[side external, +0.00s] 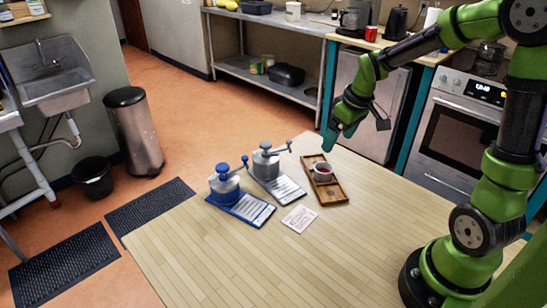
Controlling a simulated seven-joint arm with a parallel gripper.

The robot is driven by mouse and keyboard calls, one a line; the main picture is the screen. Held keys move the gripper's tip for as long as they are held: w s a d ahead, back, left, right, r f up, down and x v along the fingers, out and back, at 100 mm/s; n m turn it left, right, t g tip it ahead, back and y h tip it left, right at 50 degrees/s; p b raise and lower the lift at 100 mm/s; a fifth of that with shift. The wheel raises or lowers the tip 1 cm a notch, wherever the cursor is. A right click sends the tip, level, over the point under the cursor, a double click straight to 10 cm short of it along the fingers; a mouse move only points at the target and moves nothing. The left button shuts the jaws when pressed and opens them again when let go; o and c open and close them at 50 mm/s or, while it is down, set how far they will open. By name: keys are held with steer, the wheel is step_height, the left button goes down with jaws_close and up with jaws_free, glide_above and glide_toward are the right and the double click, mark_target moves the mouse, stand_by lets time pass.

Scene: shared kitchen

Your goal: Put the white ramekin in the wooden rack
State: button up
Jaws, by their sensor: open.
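The white ramekin (323,172) sits upright in the wooden rack (334,197), toward the middle of it. Its inside looks dark reddish. The rack is a long shallow wooden tray lying on the table near the far edge. My gripper (357,132) is open and empty, above and a little to the right of the rack's far end, apart from the ramekin. The ramekin hides part of the rack's floor.
Left of the rack stand a grey hand-cranked device (266,163) and a blue one (224,186), each on a printed sheet or base. A small printed card (299,218) lies flat in front. The table's (230,265) near area is clear.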

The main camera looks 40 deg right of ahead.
steer(key=s+a+r+m+t+y, duration=0.2)
steer(key=s+a+r+m+t, duration=0.1)
steer(key=s+a+r, duration=0.7)
steer(key=s+a+t, duration=0.1)
steer(key=s+a, duration=0.1)
steer(key=a, duration=0.2)
steer(key=shift+s+a+r+m, duration=0.2)
steer(key=shift+s+r+m, duration=0.1)
steer(key=shift+r+m, duration=0.1)
stand_by(0.4)
